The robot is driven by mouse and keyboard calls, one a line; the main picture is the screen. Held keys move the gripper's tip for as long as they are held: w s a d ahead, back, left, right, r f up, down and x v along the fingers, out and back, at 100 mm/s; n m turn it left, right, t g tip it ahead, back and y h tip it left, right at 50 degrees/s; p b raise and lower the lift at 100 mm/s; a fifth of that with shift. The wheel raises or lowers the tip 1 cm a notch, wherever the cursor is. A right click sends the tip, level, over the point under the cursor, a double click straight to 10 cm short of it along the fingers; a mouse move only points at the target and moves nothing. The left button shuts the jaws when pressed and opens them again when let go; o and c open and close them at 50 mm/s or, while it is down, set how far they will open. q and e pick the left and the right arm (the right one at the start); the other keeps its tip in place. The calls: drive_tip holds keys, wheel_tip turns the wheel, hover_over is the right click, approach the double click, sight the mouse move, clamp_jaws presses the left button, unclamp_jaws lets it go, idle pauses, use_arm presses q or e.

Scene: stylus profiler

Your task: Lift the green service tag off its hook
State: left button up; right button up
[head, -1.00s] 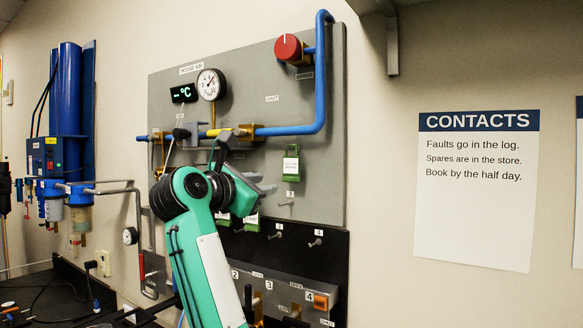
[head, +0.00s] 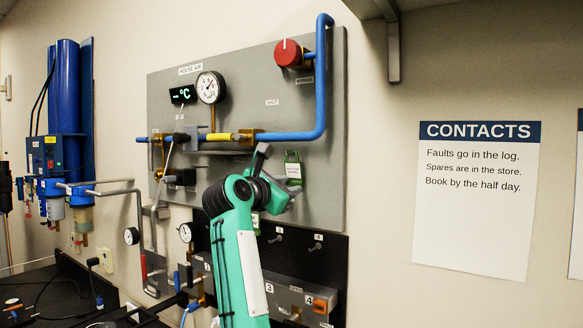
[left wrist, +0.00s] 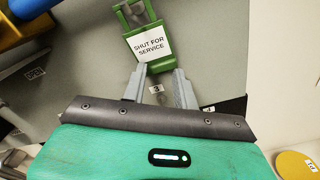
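The green service tag (head: 292,167) hangs on the grey panel, right of centre, in the head view. In the left wrist view the tag (left wrist: 149,44) is a green frame with a white label reading "SHUT FOR SERVICE". Its top is near the upper picture edge, where a grey part shows inside the frame. My left gripper (left wrist: 160,78) is open and empty, its two fingers apart just below the tag's lower edge. In the head view my left gripper (head: 291,186) is beside the tag and covers its lower part. My right gripper is not in view.
Blue and yellow pipes (head: 290,135) run across the panel above my gripper, with a red knob (head: 288,52) higher up. Another green tag (head: 256,221) is partly hidden behind my arm. Bare hooks (head: 316,246) stick out below.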

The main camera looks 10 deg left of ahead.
use_arm(q)
drive_tip(key=shift+p, duration=0.35)
idle(0.3)
drive_tip(key=shift+c, duration=0.2)
clamp_jaws()
idle(0.3)
idle(0.9)
drive_tip(key=shift+o, duration=0.8)
unclamp_jaws()
drive_tip(key=v, duration=0.7)
drive_tip(key=shift+b, duration=0.35)
